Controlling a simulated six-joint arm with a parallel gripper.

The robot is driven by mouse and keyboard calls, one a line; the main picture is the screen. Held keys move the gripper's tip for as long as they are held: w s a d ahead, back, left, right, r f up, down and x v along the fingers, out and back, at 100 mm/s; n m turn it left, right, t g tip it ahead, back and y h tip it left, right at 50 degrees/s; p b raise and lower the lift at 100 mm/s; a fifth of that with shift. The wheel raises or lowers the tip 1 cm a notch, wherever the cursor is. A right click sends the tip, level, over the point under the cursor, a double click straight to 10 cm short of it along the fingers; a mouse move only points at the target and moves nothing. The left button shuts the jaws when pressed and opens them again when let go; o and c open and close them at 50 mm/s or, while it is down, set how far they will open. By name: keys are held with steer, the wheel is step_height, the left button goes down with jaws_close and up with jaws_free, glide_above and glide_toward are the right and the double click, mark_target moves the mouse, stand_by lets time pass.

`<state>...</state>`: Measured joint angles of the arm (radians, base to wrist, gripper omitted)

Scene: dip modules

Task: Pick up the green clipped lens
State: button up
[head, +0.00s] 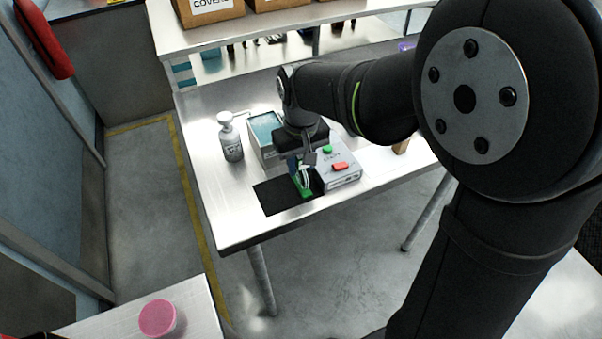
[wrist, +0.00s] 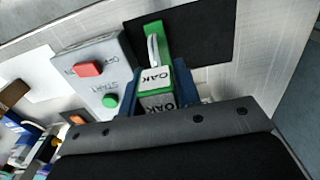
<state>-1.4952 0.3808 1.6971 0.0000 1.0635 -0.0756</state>
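A green piece with white faces marked "OAK", which I take to be the green clipped lens (wrist: 156,78), stands at the black mat, with a green strip and a curved white part beyond it in the wrist view. In the head view the green piece (head: 304,188) shows at the mat's right side, partly hidden by my gripper. My gripper (head: 301,168) points down over it. In the wrist view, the blue fingers of my gripper (wrist: 156,88) are on either side of the marked piece. I cannot tell whether they press on it.
A grey box (head: 338,176) with a red and a green button stands close to the right of my gripper. A grey bin (head: 262,150) and a pump bottle (head: 230,140) stand behind and left. The black mat (head: 272,197) is bare on its left side.

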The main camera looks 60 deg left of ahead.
steer(key=c, duration=0.5)
